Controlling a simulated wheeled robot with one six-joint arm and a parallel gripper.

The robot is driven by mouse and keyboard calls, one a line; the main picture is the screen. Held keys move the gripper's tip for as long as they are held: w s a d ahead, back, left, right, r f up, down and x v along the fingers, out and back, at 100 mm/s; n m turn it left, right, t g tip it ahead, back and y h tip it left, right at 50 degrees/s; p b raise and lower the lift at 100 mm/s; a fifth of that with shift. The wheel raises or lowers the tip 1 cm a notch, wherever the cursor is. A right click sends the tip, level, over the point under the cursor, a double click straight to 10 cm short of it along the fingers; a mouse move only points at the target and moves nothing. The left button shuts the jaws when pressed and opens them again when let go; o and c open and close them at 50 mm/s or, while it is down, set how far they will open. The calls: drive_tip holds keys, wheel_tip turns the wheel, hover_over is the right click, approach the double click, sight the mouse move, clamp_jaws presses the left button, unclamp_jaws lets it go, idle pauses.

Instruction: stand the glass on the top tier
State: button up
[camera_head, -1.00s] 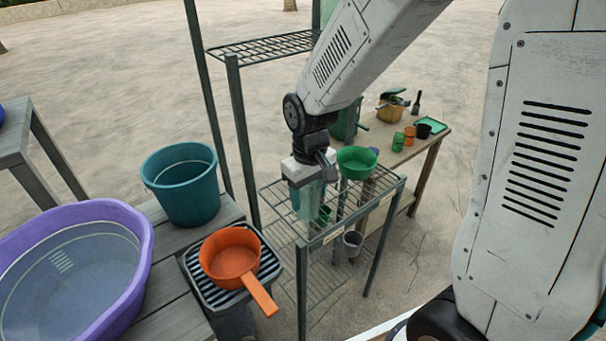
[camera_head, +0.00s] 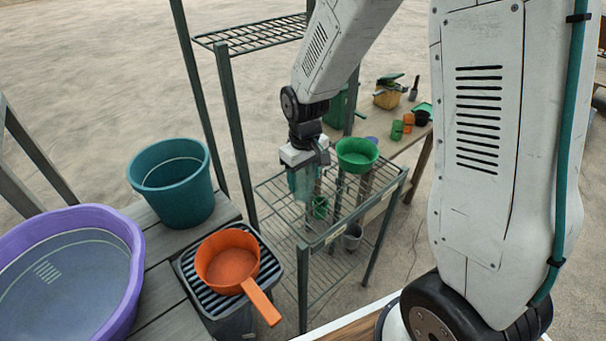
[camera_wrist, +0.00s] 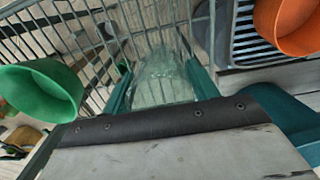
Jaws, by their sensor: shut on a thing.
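My gripper (camera_head: 303,180) is shut on a clear, greenish glass (camera_wrist: 162,78), which shows between its teal fingers in the wrist view. In the head view the glass is mostly hidden by the fingers. I cannot tell whether the glass touches the wires. A green bowl (camera_head: 357,153) is on the same tier, right of the gripper; it also shows at the left of the wrist view (camera_wrist: 42,92).
A green cup (camera_head: 320,207) and a grey cup (camera_head: 352,237) are lower in the rack. An orange pan (camera_head: 228,262), teal bucket (camera_head: 175,185) and purple tub (camera_head: 125,285) stand at left. A taller shelf (camera_head: 250,38) rises behind. A table with small cups (camera_head: 397,130) is beyond.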

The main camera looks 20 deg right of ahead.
drive_tip(key=shift+f, duration=0.15)
drive_tip(key=o, duration=1)
drive_tip(key=shift+o, duration=0.5)
